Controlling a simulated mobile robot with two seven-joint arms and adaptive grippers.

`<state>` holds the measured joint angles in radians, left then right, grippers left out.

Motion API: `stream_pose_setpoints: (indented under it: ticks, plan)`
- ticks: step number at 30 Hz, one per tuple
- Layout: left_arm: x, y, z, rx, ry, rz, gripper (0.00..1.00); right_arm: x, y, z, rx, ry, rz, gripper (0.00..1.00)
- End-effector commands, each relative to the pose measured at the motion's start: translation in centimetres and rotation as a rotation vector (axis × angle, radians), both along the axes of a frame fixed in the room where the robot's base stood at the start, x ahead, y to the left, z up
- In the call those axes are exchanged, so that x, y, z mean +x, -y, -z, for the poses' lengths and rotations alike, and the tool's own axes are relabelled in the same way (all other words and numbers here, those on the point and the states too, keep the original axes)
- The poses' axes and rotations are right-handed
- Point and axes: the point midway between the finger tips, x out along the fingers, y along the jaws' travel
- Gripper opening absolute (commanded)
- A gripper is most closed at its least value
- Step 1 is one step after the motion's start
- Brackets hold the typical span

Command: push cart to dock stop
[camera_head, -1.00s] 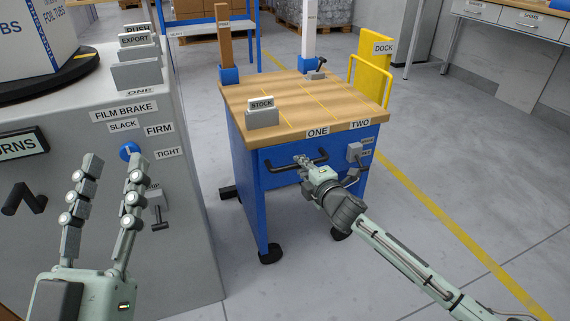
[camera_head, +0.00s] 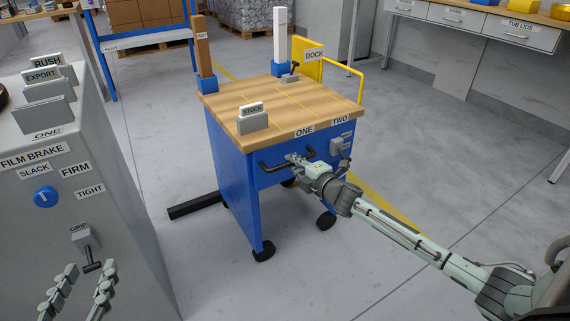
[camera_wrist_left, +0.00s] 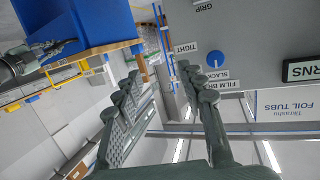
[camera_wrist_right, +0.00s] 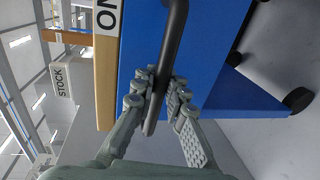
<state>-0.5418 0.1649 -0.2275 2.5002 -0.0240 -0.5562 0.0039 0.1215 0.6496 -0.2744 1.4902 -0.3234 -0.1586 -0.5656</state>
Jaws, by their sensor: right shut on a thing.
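The blue cart (camera_head: 232,190) with a wooden top (camera_head: 255,100) stands on casters in the middle of the head view. My right gripper (camera_head: 299,160) is shut on the black push handle (camera_head: 272,164) on the cart's front; the right wrist view shows the fingers around the handle (camera_wrist_right: 172,60). The yellow dock stop (camera_head: 312,60), labelled DOCK, is just behind the cart's far right corner; whether they touch is hidden. My left gripper (camera_head: 82,290) is open and empty, low at the left in front of the grey machine; its spread fingers show in the left wrist view (camera_wrist_left: 165,95).
The grey film brake machine (camera_head: 130,235) stands left of the cart, with a grip lever (camera_head: 92,262). A dark bar (camera_head: 193,206) lies low beside the cart's left side. A yellow floor line (camera_head: 385,208) runs past the cart. Floor at the right is clear.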

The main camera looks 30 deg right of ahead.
Motion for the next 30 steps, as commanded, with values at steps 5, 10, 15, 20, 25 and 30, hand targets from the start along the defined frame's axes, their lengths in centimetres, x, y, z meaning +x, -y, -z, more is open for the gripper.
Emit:
stream_pose_setpoints:
  ticks: [5,10,15,20,25,30]
  plan:
    - [-0.1,-0.4,0.7,0.014,-0.032,-0.007,0.4,0.0,1.5,0.1,-0.003,-0.002,0.004,0.0]
    - [-0.1,-0.6,1.0,0.021,-0.046,-0.011,0.4,0.0,2.0,0.1,-0.002,-0.002,0.003,0.0]
    - [-0.1,-0.6,1.1,0.022,-0.05,-0.012,0.4,0.0,2.3,0.1,-0.002,-0.002,0.004,0.0]
    - [-0.1,-0.6,1.1,0.022,-0.05,-0.012,0.4,0.1,2.4,0.1,-0.002,-0.003,0.006,0.0]
    - [-0.2,-0.6,1.1,0.022,-0.05,-0.012,0.4,0.1,2.4,0.0,-0.003,-0.002,0.008,0.21]
    - [-0.2,-0.6,1.1,0.022,-0.049,-0.012,0.4,0.1,2.2,0.0,-0.001,-0.001,0.003,0.34]
